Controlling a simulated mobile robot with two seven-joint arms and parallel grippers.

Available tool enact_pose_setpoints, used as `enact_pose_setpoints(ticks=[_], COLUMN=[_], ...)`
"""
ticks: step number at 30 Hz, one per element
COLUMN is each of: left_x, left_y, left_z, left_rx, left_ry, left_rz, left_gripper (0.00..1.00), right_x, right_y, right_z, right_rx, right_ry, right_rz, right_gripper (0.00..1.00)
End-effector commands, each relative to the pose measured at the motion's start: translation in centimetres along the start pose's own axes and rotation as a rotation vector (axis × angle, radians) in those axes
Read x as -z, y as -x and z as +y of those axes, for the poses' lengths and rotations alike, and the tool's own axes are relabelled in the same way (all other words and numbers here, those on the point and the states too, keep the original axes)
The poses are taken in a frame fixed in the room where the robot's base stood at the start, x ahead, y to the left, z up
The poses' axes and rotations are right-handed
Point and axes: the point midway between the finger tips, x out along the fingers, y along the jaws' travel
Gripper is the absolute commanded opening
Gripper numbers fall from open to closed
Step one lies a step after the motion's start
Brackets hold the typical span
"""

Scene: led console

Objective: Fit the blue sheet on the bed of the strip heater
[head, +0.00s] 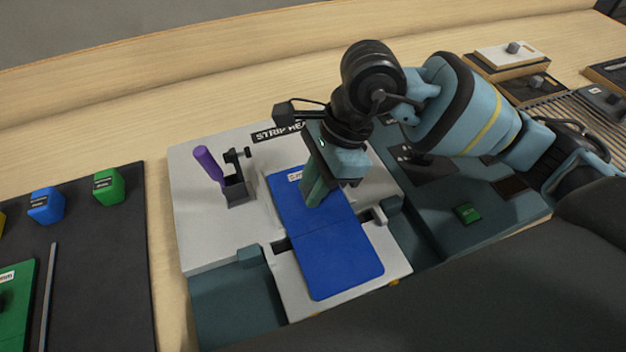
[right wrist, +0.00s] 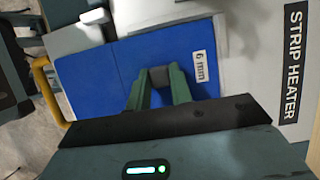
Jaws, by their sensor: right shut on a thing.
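The blue sheet (head: 337,258) lies over the pale bed (head: 286,287) of the strip heater (head: 205,235), looking flat; I cannot tell whether it rests fully on it. A crease line crosses its middle. It fills much of the right wrist view (right wrist: 110,75), where its "6 mm" label shows. My right gripper (head: 312,200) points down at the sheet's far half. Its fingers (right wrist: 158,85) are shut on a small dark grey block (right wrist: 159,76), seemingly the sheet's grip. The fingers and arm hide part of the sheet. My left gripper is not in view.
A toggle clamp with a purple handle (head: 207,162) stands left of the sheet. A dark mat (head: 105,250) with blue and green blocks lies farther left. A dark teal unit (head: 490,215) adjoins on the right. A yellow handle (right wrist: 47,92) shows in the right wrist view.

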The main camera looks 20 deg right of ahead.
Motion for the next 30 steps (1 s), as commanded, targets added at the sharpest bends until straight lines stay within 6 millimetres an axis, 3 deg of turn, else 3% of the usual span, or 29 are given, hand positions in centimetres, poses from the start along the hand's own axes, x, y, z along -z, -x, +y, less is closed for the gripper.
enact_pose_setpoints(ticks=[7,8,14,24,30], left_x=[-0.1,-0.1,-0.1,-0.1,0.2], left_y=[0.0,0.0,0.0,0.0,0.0], left_z=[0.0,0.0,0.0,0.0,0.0], left_rx=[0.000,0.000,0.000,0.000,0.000], left_ry=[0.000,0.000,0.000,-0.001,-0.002], left_rz=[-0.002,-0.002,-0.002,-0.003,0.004], left_gripper=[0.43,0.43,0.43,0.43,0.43], right_x=[0.0,0.0,0.0,0.0,0.1], right_y=[0.0,0.0,0.0,-0.1,2.8], right_z=[0.0,0.0,0.0,0.0,-0.1], right_rx=[0.001,0.001,0.001,0.000,0.004], right_ry=[0.000,0.000,0.000,0.000,0.000], right_rz=[-0.001,-0.001,0.000,0.000,0.000], right_gripper=[0.00,0.23,0.47,0.47,0.47])
